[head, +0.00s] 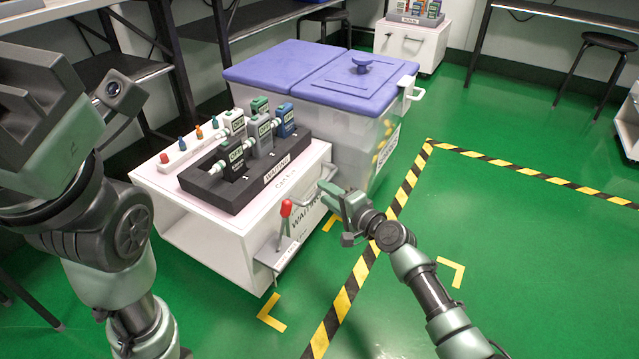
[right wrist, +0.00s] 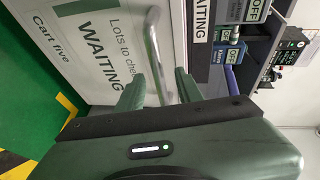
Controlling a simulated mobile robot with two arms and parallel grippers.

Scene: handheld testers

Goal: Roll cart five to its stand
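Cart five (head: 222,228) is a low white cart with a black rack (head: 230,180) of handheld testers on top. Its front carries a WAITING sign, and its "Cart five" label (right wrist: 42,47) shows in the right wrist view. A metal bar handle (head: 314,196) sticks out from that front. My right gripper (head: 340,203) is at the handle; in the right wrist view its fingers are apart, with the bar (right wrist: 155,50) between them. I cannot tell whether they touch it. A red-knobbed lever (head: 286,209) stands on the front, left of the handle.
A clear bin with a purple lid (head: 365,80) stands right behind the cart. Yellow corner marks (head: 271,313) and black-yellow tape (head: 345,300) lie on the green floor. Open floor is at the right. Another white cart (head: 411,43), dark benches and stools (head: 597,75) line the walls.

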